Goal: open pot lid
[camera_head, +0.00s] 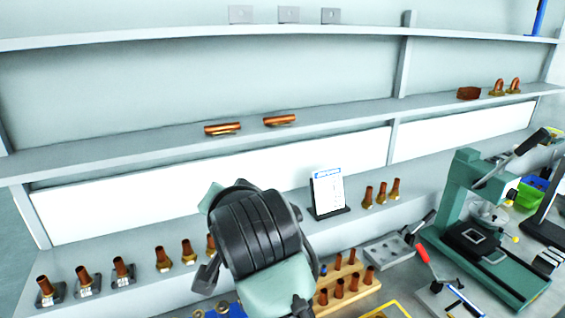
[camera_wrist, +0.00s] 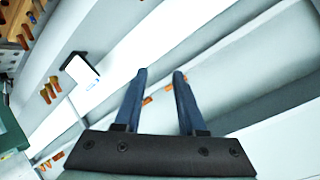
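No pot or pot lid can be made out in either view. My gripper (camera_wrist: 160,75) shows in the wrist view with its two dark blue fingers spread apart. It is open, with nothing between the fingers, and points toward the shelving. In the head view my arm stands in front of the lower shelf at the middle, and the fingers are hidden there.
Copper fittings stand along the lower shelf (camera_head: 100,262). The middle shelf (camera_head: 340,112) holds copper pieces. A white sign (camera_head: 328,188) stands right of my arm. A wooden rack (camera_head: 345,285) and a green press (camera_head: 470,200) stand at the right.

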